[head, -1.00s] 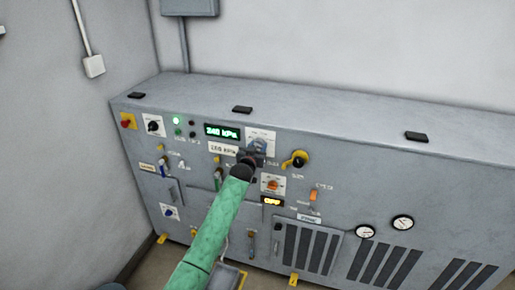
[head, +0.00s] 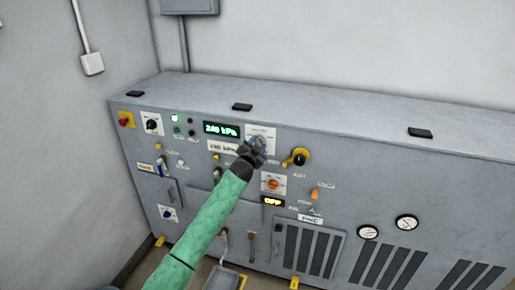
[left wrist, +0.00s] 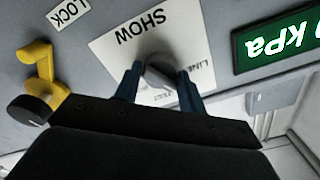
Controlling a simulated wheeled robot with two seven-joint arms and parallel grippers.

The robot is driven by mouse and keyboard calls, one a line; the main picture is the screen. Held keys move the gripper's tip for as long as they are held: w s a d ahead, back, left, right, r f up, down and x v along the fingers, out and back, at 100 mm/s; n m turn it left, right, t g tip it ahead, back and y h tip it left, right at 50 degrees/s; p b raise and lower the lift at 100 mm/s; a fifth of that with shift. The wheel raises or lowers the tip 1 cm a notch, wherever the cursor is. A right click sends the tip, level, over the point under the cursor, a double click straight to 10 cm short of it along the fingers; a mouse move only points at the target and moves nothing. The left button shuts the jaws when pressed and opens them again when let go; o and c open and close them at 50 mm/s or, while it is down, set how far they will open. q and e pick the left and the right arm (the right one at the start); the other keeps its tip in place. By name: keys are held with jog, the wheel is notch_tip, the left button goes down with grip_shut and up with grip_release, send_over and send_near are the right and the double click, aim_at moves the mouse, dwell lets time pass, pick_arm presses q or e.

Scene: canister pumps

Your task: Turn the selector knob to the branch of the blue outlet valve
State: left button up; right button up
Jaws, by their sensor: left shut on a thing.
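A grey knob (left wrist: 160,72) sits on a white plate (left wrist: 115,50) lettered SHOW and LINE in the left wrist view. The same plate (head: 262,133) shows in the head view at the upper middle of the panel. My left gripper (head: 258,145) is at this plate. In the left wrist view its two blue-grey fingers (left wrist: 160,85) stand on either side of the knob and are shut on it. The knob's pointer direction is hard to read. A small blue knob (head: 168,214) is on a white plate at the panel's lower left. My right gripper is out of view.
A green display (head: 221,129) reads about 240 kPa, left of the held knob. A yellow handle with a black knob (head: 300,157) juts out to the right. An orange knob (head: 272,184) is below. Two gauges (head: 368,232) are at the lower right.

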pick_arm(q)
jog(key=shift+f+m, duration=0.1)
jog(key=shift+m, duration=0.7)
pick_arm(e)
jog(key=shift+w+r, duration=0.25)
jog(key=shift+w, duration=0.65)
pick_arm(q)
jog(key=o, duration=0.9)
jog(key=shift+o, duration=0.2)
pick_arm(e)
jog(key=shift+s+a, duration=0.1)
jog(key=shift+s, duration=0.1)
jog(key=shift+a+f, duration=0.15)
